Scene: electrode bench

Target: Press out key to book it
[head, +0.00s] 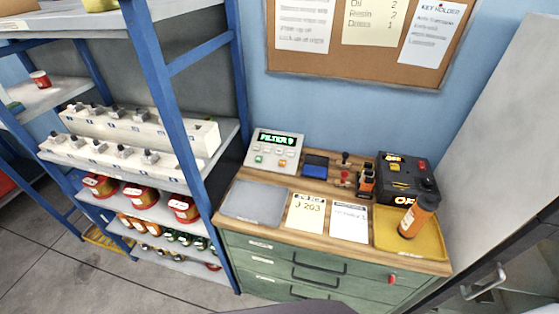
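A light grey keypad terminal (273,150) stands at the back left of the wooden bench top, against the blue wall. Its green-lit display (277,139) reads what looks like "FILTER 9". Below the display are several small keys, among them a green key (258,159) and an orange-red key (282,163). Their labels are too small to read, so I cannot tell which is the out key. Neither of my grippers is in view, and nothing touches the terminal.
A blue ink pad (315,167) and stamps are right of the terminal. A black switch box (405,172) stands farther right. An orange bottle (418,216) stands on a yellow tray (440,246). A grey mat (255,202) and two paper sheets lie in front. A blue-framed shelf (190,180) flanks the left.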

